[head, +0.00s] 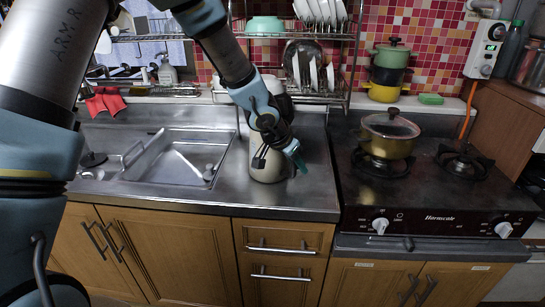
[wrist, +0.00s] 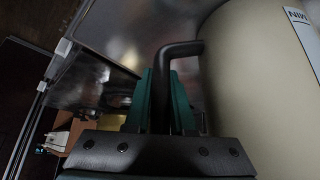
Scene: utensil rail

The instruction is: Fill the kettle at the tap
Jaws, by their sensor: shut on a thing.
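The cream kettle (head: 264,167) stands upright on the steel counter right of the sink, partly hidden by my arm. In the wrist view its pale body (wrist: 255,85) fills the right side, with a "MIN" mark at the top right. Its dark handle (wrist: 182,48) runs down between my teal fingers. My gripper (head: 298,160) is shut on this handle at the kettle's right side; it also shows in the wrist view (wrist: 162,105). The tap (head: 131,155) appears as a bent metal spout at the sink's left.
A dish rack (head: 290,98) with plates stands behind the kettle. The stove (head: 425,190) on the right carries a lidded brass pot (head: 388,145). Stacked pots (head: 388,75) stand on the ledge behind it. Bare counter (head: 312,190) lies between kettle and stove.

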